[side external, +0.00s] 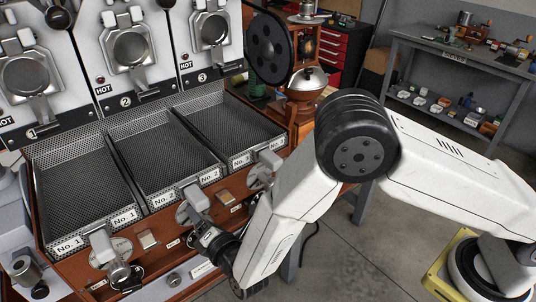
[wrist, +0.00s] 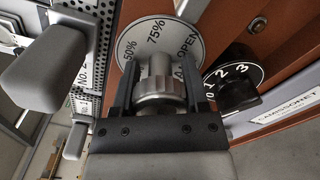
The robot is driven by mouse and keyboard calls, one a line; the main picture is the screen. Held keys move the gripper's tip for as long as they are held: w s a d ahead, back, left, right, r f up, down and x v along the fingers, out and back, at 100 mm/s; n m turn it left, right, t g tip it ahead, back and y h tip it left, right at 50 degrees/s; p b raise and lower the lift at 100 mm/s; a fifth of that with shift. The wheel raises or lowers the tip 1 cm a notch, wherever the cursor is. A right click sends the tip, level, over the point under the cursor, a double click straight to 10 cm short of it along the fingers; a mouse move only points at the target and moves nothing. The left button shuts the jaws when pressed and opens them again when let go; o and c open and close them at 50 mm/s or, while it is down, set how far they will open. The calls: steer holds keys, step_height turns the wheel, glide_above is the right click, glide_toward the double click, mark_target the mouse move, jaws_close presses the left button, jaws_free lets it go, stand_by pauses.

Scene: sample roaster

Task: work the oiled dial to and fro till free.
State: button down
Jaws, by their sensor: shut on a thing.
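The dial is a ribbed silver knob (wrist: 158,82) in front of a round pale plate (wrist: 133,38) marked 50%, 75% and OPEN. My gripper (wrist: 160,85) is shut on this knob in the wrist view, with one dark finger on each side of it. In the side external view my gripper (side external: 213,238) reaches the brown front panel of the roaster, below the middle tray. The knob itself is mostly hidden there by the gripper. I cannot make out any oil on it.
A black knob (wrist: 235,78) numbered 0 to 3 sits close to the right finger in the wrist view. A grey lever handle (wrist: 55,62) stands close on the left. Perforated trays, such as the No. 1 tray (side external: 75,180), lie above the panel. Grey floor (side external: 350,255) is open at right.

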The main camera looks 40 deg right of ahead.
stand_by(0.3)
steer(key=shift+c, duration=0.5)
jaws_free()
steer(key=s, duration=0.8)
steer(key=shift+w, duration=0.1)
